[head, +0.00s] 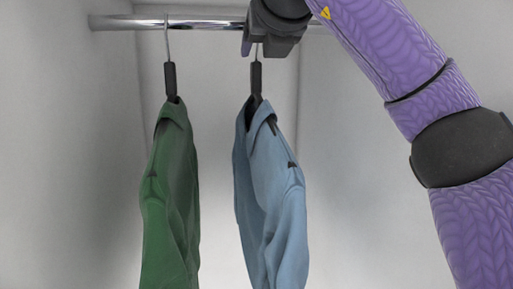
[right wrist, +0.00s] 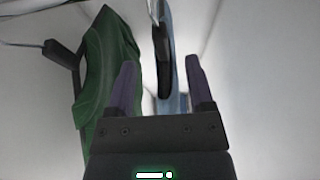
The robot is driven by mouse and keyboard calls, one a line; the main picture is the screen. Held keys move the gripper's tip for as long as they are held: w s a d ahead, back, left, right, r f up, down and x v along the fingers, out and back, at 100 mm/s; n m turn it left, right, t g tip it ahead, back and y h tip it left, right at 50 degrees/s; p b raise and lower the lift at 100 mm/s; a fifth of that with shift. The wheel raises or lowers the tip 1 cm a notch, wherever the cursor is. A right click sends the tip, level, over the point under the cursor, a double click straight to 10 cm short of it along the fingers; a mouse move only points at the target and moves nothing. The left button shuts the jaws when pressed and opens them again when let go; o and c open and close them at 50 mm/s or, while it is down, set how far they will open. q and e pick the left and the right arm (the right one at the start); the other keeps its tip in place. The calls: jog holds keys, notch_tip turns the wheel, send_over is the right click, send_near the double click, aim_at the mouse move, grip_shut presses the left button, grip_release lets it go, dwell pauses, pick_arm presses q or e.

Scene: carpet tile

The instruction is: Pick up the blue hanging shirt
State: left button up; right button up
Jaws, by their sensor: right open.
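The blue shirt (head: 275,195) hangs from the rail on a hanger with a dark neck (head: 256,78). My right gripper (head: 271,42) is up at the rail, over the top of the blue shirt's hanger, and hides part of its hook. In the right wrist view its jaws (right wrist: 160,65) are open. The dark hanger neck (right wrist: 161,45) and a narrow strip of the blue shirt (right wrist: 167,15) show in line with the gap between the fingers; I cannot tell whether they touch. My left gripper is out of view.
A green shirt (head: 170,205) hangs on its own hanger to the left of the blue one, with a gap between them. It also shows left of the fingers in the wrist view (right wrist: 105,65). The metal rail (head: 125,23) runs across the top between pale walls.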

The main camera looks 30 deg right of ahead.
aim_at(257, 61)
jog(key=p+x, duration=0.1)
jog(key=x, duration=0.1)
jog(key=p+x, duration=0.1)
jog(key=x, duration=0.3)
jog(key=shift+w+r+p, duration=0.15)
jog(key=shift+r+p, duration=0.15)
jog(key=shift+p, duration=0.1)
jog(key=shift+w+d+f, duration=0.1)
jog(key=shift+f, duration=0.05)
jog(key=shift+c, duration=0.6)
grip_shut()
